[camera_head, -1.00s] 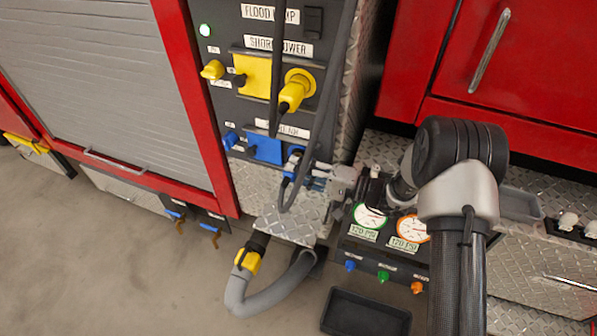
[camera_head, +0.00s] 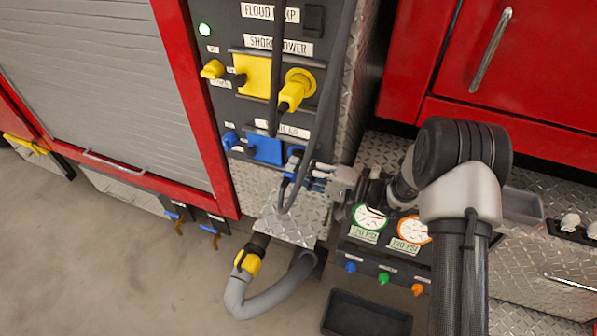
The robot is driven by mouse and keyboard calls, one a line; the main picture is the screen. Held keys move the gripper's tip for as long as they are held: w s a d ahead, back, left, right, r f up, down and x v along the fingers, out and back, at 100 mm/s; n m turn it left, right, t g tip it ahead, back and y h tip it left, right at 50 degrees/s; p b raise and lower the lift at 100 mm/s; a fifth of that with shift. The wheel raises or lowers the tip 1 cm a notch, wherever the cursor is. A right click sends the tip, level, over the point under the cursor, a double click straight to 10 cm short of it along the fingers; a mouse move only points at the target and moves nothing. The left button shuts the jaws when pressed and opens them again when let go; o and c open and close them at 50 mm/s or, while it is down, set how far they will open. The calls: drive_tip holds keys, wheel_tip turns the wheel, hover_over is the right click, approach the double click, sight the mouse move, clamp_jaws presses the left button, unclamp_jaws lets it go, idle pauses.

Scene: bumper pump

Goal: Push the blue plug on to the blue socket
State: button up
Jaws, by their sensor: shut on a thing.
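My gripper (camera_head: 322,177) reaches in from the right and is shut on the blue plug (camera_head: 292,167). The plug is at the blue socket (camera_head: 296,152) at the lower right of the dark panel. A dark cable loops down from the plug. The gripper and cable partly hide the joint, so I cannot tell how far the plug is seated.
Above is a yellow plug (camera_head: 292,93) in its yellow socket, with a black cable hanging down the panel. A blue flap (camera_head: 265,149) is left of the blue socket. A gauge box (camera_head: 383,237) stands below my arm. A grey hose (camera_head: 262,300) curves near the floor.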

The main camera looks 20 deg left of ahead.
drive_tip(key=shift+w+b, duration=0.3)
drive_tip(key=shift+w, duration=0.1)
idle(0.4)
drive_tip(key=o, duration=1.1)
drive_tip(key=shift+d, duration=0.15)
drive_tip(key=d, duration=0.8)
drive_tip(key=s+d, duration=0.1)
drive_tip(key=d, duration=0.2)
drive_tip(key=shift+d, duration=0.4)
drive_tip(key=s+d+r+n+g+h, duration=0.2)
drive_tip(key=s+r+n+g+h, duration=0.15)
drive_tip(key=s+r+h, duration=0.7)
drive_tip(key=s+d+r+t+h, duration=0.1)
drive_tip(key=s+d+t+h, duration=0.1)
drive_tip(key=s+d, duration=0.3)
drive_tip(key=s+d+r+m+t+h, duration=0.1)
drive_tip(key=s+d+r+t+h, duration=0.1)
drive_tip(key=s+d, duration=0.3)
drive_tip(key=s+d+r+m+t+h, duration=0.1)
drive_tip(key=s+d+r+t+h, duration=0.1)
drive_tip(key=s+d, duration=0.3)
drive_tip(key=shift+s+d+r+m+t+h, duration=0.1)
drive_tip(key=shift+s+d+m+t+h, duration=0.1)
drive_tip(key=shift+s+h, duration=0.3)
drive_tip(key=shift+s+d+r+m+t+h, duration=0.15)
drive_tip(key=shift+s+h, duration=0.1)
drive_tip(key=shift+s, duration=0.35)
